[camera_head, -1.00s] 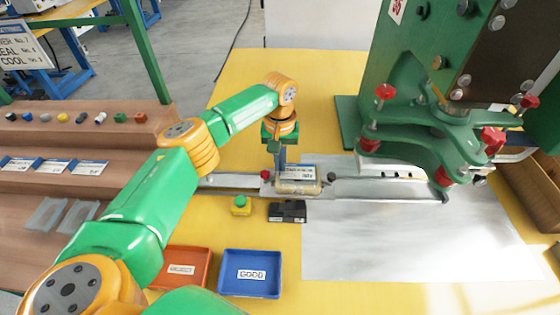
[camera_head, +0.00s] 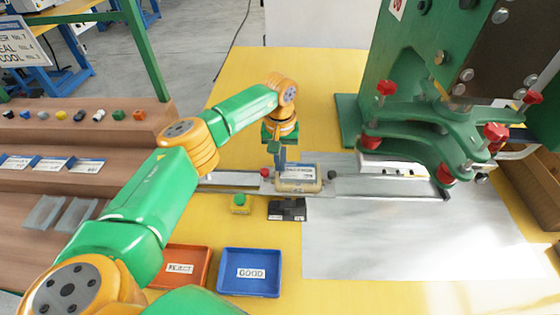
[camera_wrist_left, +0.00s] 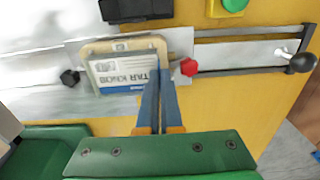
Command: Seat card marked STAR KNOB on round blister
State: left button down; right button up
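The STAR KNOB card (camera_head: 298,171), white with a blue band, is over the tan nest (camera_head: 299,187) on the metal slide. My left gripper (camera_head: 280,163) points down at the card's left end. In the left wrist view its blue fingers (camera_wrist_left: 160,72) are close together at the card's edge, seemingly pinching it. The round blister is hidden; I cannot tell whether the card touches it. My right gripper is out of view.
The green press (camera_head: 415,125) with red knobs stands right of the nest. A green button box (camera_head: 240,204) and a black block (camera_head: 287,209) sit in front of the slide. A red REJECT tray (camera_head: 181,267) and blue GOOD tray (camera_head: 250,272) are nearer. Stepped shelves (camera_head: 90,140) stand left.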

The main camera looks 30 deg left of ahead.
pick_arm(q)
jog(key=shift+f, duration=0.2)
jog(key=c, duration=1)
grip_release()
jog(key=c, duration=0.5)
jog(key=shift+o, duration=0.2)
jog(key=shift+r, duration=0.1)
notch_tip(320, 180, up, 7)
jog(key=p, duration=0.5)
